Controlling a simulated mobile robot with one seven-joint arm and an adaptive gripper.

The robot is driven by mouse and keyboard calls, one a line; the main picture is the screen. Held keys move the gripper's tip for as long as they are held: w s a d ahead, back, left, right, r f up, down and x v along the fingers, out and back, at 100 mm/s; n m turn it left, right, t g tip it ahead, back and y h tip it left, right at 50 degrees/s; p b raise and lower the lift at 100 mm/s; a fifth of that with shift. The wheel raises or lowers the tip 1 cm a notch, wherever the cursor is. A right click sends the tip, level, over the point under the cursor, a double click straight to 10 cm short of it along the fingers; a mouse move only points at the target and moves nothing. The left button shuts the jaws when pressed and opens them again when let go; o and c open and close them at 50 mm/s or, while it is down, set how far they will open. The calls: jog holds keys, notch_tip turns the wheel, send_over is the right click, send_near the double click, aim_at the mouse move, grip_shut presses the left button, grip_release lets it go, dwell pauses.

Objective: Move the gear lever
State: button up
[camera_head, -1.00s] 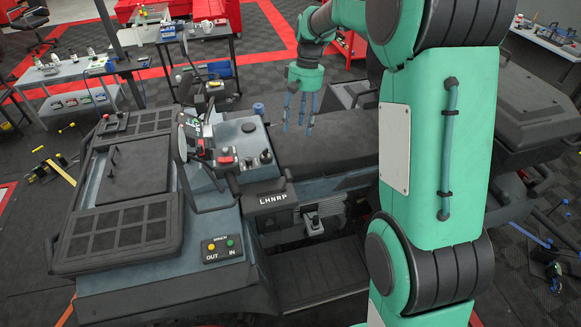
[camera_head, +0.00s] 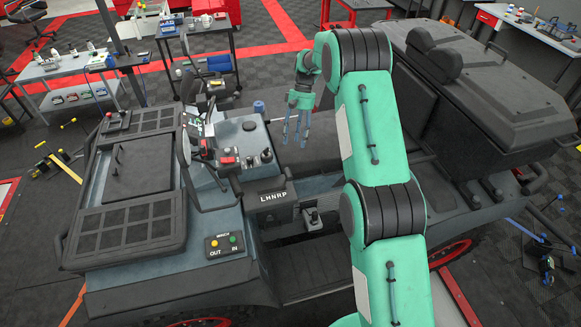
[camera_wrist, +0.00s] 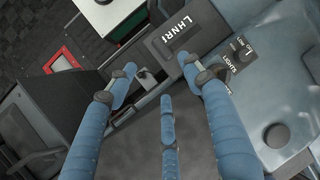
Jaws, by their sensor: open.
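In the wrist view, the panel (camera_wrist: 178,38) is beyond my fingertips, and a small pale part, perhaps the lever (camera_wrist: 146,79), shows between the fingers. My gripper (camera_head: 294,138) has its blue fingers spread and empty, pointing down above the seat area, clearly above the knob. The fingers also show in the wrist view (camera_wrist: 160,75) and touch nothing that I can make out.
The control console (camera_head: 240,150) with red and black switches and a steering wheel stands left of my gripper. A winch box (camera_head: 224,245) with yellow and green buttons is at the front. The dark rear body (camera_head: 490,90) rises on the right. Open space lies above the seat.

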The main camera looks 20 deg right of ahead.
aim_at(290, 171)
jog(key=shift+w+f, duration=0.1)
jog(key=shift+f, duration=0.3)
jog(key=p+x, duration=0.2)
jog(key=x, duration=1.1)
jog(key=shift+s+a+f, duration=0.1)
jog(key=shift+s+f, duration=0.15)
jog(key=shift+f, duration=0.1)
grip_shut()
